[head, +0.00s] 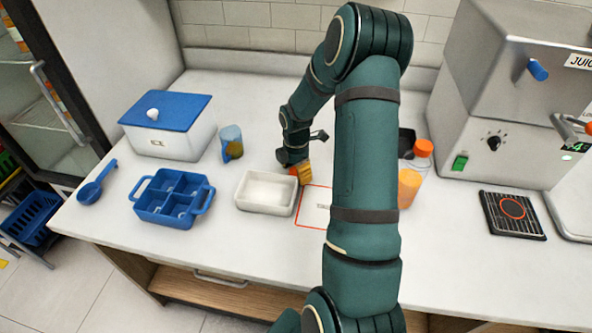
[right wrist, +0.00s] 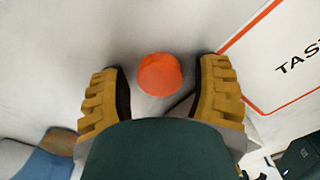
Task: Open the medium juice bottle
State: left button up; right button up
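An orange round cap (right wrist: 160,74) lies between the two yellow fingers of my right gripper (right wrist: 160,92) in the right wrist view. The fingers stand apart, with a gap on each side of the cap. I cannot tell whether a bottle is under this cap. A clear bottle with an orange cap (head: 423,149) stands right of my arm. An orange juice container (head: 408,187), partly hidden by my arm, stands in front of it. My left gripper is not in view.
A blue divided caddy (head: 171,188) and a blue-lidded box (head: 165,110) stand left. The juicer (head: 508,90) is right.

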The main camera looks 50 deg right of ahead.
aim_at(296, 171)
jog(key=shift+r, duration=0.15)
notch_tip(296, 171, up, 12)
jog(key=p, duration=0.3)
dwell(0.4)
